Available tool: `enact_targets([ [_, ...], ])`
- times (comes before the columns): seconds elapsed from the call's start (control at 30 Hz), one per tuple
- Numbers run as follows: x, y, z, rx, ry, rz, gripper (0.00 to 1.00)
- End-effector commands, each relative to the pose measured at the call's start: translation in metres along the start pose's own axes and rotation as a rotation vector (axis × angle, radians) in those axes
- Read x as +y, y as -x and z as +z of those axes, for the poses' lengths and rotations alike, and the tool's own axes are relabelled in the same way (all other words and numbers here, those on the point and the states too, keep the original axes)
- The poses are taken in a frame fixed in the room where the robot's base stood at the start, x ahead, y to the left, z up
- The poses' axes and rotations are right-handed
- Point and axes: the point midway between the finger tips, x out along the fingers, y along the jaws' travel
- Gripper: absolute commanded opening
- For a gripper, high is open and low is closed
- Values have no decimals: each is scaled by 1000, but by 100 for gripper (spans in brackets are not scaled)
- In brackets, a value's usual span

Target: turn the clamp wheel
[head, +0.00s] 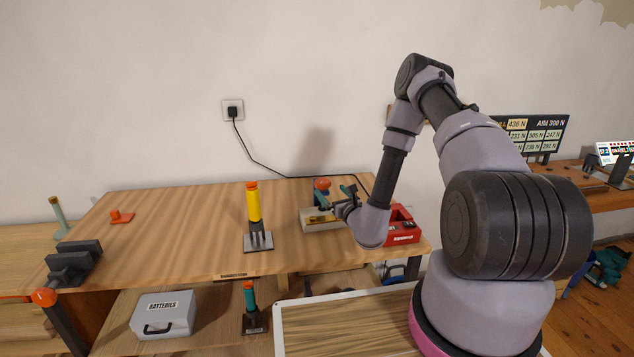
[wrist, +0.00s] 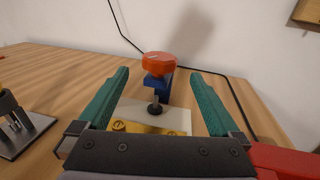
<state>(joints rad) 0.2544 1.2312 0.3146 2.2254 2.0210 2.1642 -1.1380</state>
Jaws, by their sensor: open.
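The clamp wheel (wrist: 158,63) is an orange-red knob on top of a blue clamp (wrist: 160,84) with a dark screw below it. The wheel also shows in the head view (head: 321,184), at the back right part of the workbench. The clamp stands at a pale block (head: 313,220) with a yellow piece (wrist: 150,130) on it. My gripper (wrist: 158,88) is open, with green fingers apart on the left and right sides of the wheel in the wrist view. The wheel appears beyond the fingertips, and nothing is between the pads. In the head view my gripper (head: 348,196) is beside the clamp, partly hidden by my wrist.
A red box (head: 402,228) stands close to the right of my gripper. A yellow-handled tool on a metal stand (head: 257,240) is to the left. A black cable (head: 262,165) runs from the wall socket behind the clamp.

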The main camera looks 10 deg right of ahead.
Motion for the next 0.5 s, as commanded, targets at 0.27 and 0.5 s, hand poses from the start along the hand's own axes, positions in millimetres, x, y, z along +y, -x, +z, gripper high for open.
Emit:
enact_targets([
  [0.27, 0, -47, 2, -5, 1, 2, 99],
  [0.5, 1, -87, 2, -4, 0, 3, 99],
])
